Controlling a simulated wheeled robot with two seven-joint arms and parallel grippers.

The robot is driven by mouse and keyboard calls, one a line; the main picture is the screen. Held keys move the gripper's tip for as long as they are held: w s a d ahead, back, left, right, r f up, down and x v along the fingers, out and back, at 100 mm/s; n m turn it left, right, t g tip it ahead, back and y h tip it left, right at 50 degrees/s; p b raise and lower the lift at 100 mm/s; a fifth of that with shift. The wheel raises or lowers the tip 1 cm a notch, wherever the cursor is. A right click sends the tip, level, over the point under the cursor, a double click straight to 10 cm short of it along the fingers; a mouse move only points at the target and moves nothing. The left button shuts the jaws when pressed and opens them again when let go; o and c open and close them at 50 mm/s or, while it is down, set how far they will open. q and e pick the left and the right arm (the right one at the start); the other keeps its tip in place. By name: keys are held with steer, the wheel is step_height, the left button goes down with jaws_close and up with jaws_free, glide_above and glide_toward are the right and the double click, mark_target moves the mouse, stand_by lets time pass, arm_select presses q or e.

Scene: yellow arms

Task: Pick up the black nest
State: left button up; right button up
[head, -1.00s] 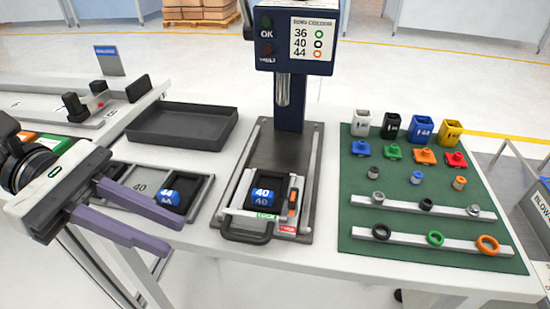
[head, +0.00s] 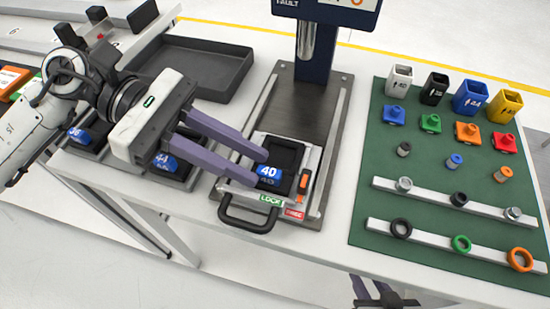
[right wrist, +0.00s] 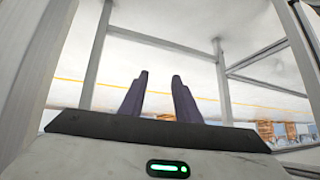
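The black nest (head: 287,154) with a blue 40 label sits in the pale sliding holder (head: 311,160) under the press. My left gripper (head: 257,168) is open, and its two purple fingers come in from the left. Their tips reach the nest's left edge in the picture, one near the label; I cannot tell whether they touch it. My right gripper (right wrist: 158,78) is open and empty in the right wrist view, with a gap between its fingers. In the head view its fingers (head: 375,290) show at the bottom edge, below the table front.
Two more dark nests, labelled 44 (head: 165,162) and 36 (head: 80,136), lie to the left, partly under my left arm. A dark empty tray (head: 236,80) is behind. The press column (head: 315,45) stands behind the holder. A green mat (head: 390,165) with several parts lies right.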

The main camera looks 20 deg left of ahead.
arm_select(q)
steer(key=shift+x, duration=1.2)
jaws_close()
steer(key=shift+w, duration=0.1)
steer(key=shift+r, duration=0.2)
